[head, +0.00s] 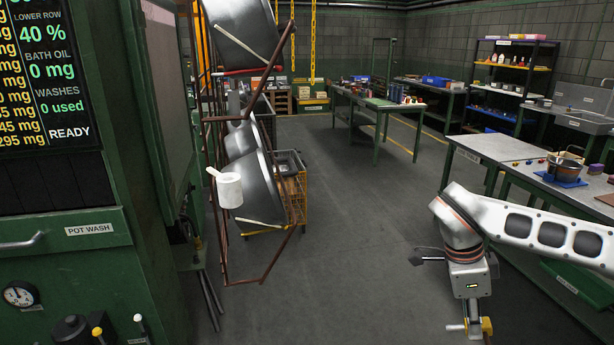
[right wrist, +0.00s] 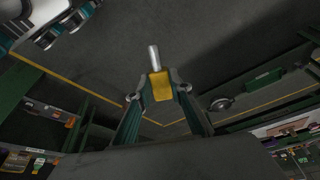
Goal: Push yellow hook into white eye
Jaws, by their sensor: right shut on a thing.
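My right gripper (head: 486,326) is low at the right of the head view, over the floor, and is shut on the yellow hook. In the right wrist view the yellow hook (right wrist: 160,87) shows as a yellow block between the fingertips (right wrist: 160,92), with a pale metal rod pointing away; its hooked shape is not clear. No white eye can be made out for certain. A white cup-like piece (head: 229,190) with a short arm is at the hanging rack, well left of the gripper. My left gripper is not in view.
The brown-framed rack (head: 268,108) holds large metal pots (head: 253,185) beside the green pot wash machine (head: 90,243). A grey-topped bench (head: 500,160) with a pot on a blue mat (head: 561,180) stands at right. The floor between is clear.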

